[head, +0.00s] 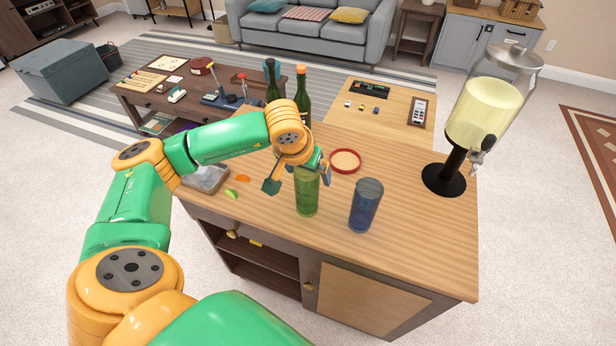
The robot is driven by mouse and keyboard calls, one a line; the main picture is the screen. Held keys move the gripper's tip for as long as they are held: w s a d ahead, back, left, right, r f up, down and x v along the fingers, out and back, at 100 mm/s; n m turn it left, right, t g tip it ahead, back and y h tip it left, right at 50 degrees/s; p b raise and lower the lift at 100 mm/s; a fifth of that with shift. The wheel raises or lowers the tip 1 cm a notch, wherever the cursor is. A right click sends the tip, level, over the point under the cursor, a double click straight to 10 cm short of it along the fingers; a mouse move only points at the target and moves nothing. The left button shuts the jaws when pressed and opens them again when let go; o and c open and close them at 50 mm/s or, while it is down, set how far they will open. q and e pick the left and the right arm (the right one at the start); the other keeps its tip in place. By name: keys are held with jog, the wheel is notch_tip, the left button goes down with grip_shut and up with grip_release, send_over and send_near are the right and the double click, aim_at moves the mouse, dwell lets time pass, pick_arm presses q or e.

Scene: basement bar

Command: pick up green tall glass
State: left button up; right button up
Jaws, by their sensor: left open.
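The green tall glass (307,203) stands upright on the wooden bar counter, near its front edge. My left gripper (299,180) is open at the top of the glass. One dark finger shows to the left of the glass and the other by its upper right side. The wrist and gripper hide the rim of the glass, and I cannot tell whether the fingers touch it. My right gripper is not in view.
A blue glass (365,206) stands close on the right of the green one. A red-rimmed round coaster (345,161), dark bottles (302,92) and a grey block (206,178) are nearby. A drink dispenser (485,115) stands at right. The front right counter is clear.

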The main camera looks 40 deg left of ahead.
pick_arm(q)
jog(key=shift+w+a+f, duration=0.15)
jog(key=shift+f, duration=0.35)
jog(key=shift+w+a+f, duration=0.1)
jog(key=shift+a+f, duration=0.1)
jog(key=shift+f, duration=0.05)
jog(key=shift+d, duration=0.15)
jog(key=c, duration=1.6)
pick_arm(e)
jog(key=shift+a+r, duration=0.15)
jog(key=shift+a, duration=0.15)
pick_arm(q)
jog(key=shift+r, duration=0.1)
